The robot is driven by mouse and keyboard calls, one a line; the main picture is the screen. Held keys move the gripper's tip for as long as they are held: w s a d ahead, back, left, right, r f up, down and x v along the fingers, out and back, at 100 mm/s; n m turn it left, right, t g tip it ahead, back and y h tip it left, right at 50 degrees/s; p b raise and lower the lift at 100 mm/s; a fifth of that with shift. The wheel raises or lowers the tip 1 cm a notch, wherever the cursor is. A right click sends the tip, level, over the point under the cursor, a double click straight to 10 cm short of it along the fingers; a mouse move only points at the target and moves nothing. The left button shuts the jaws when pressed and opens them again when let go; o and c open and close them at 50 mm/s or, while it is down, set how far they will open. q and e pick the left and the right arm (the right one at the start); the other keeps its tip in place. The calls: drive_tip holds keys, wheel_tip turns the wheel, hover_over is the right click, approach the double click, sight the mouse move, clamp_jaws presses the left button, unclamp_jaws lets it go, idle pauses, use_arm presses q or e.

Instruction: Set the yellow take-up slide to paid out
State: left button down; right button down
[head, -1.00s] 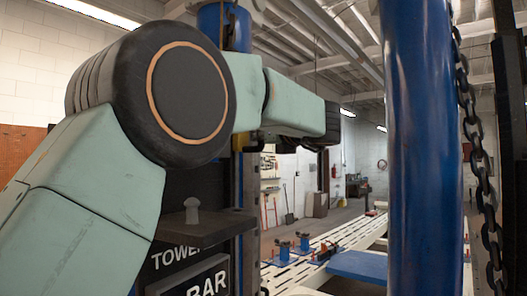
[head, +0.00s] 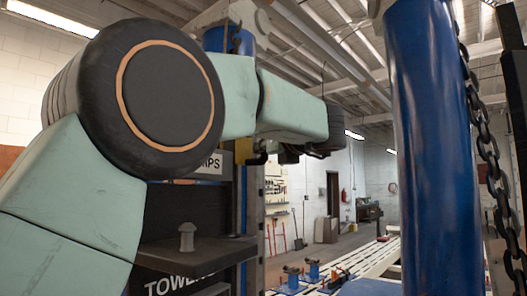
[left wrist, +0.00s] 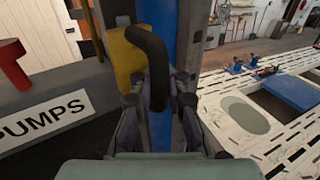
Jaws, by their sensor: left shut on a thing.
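The yellow take-up slide (left wrist: 122,58) is on the blue upright (left wrist: 160,125) in the left wrist view, with a black bent handle (left wrist: 150,50) in front of it. My left gripper (left wrist: 160,98) is shut on this handle, one finger on each side. In the head view a small part of the yellow slide (head: 243,150) shows beside my left gripper (head: 268,150), mostly hidden by my arm. The slide's travel marks are not visible. My right gripper is not in view.
A thick blue post (head: 432,150) and a hanging chain (head: 485,140) stand at the right. A dark shelf (head: 195,252) with a grey knob is below my arm. A PUMPS label (left wrist: 45,118) and red part (left wrist: 12,65) are left of the gripper. A slotted white bench (head: 350,270) lies beyond.

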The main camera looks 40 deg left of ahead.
use_arm(q)
drive_tip(key=c, duration=1.8)
unclamp_jaws()
drive_tip(key=shift+s+d+r, duration=0.1)
drive_tip(key=shift+r, duration=0.45)
drive_tip(key=o, duration=0.5)
drive_tip(key=shift+s+d, duration=0.25)
drive_tip(key=shift+d, duration=0.1)
drive_tip(key=shift+w+a+f, duration=0.25)
drive_tip(key=shift+a+f, duration=0.05)
drive_tip(key=shift+f, duration=0.05)
drive_tip(key=shift+v, duration=6)
drive_tip(key=shift+s, duration=0.15)
